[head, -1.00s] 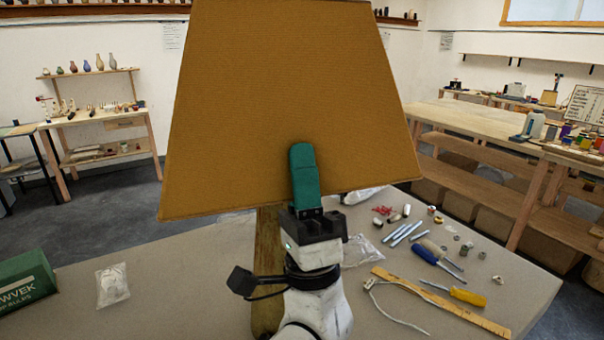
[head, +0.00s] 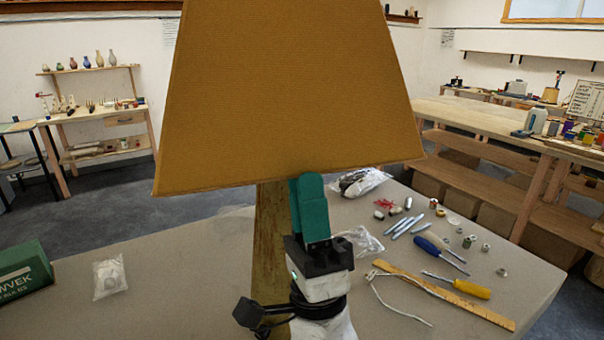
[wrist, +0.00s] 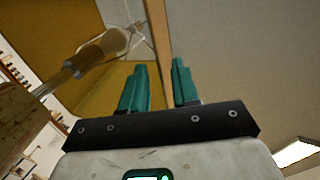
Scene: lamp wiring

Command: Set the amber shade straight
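The amber shade (head: 285,95) sits on a wooden lamp stem (head: 270,240) in the head view. Its lower rim slopes, with the left end lower than the right. My gripper (head: 308,180) is upright below the rim, right of the stem, with its green fingertips at the rim's height. In the wrist view my gripper (wrist: 157,68) is open, its two fingers apart. The shade's edge (wrist: 157,30) shows as a tan strip in line with the gap between them. The amber inside (wrist: 85,90), a bulb (wrist: 112,42) and its socket (wrist: 80,62) show to the left.
On the grey table (head: 190,270), several pens, a blue screwdriver (head: 430,243), a yellow screwdriver (head: 470,289), a wooden ruler (head: 480,312) and a white cord lie at right. A green box (head: 22,270) and a plastic bag (head: 109,277) lie at left.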

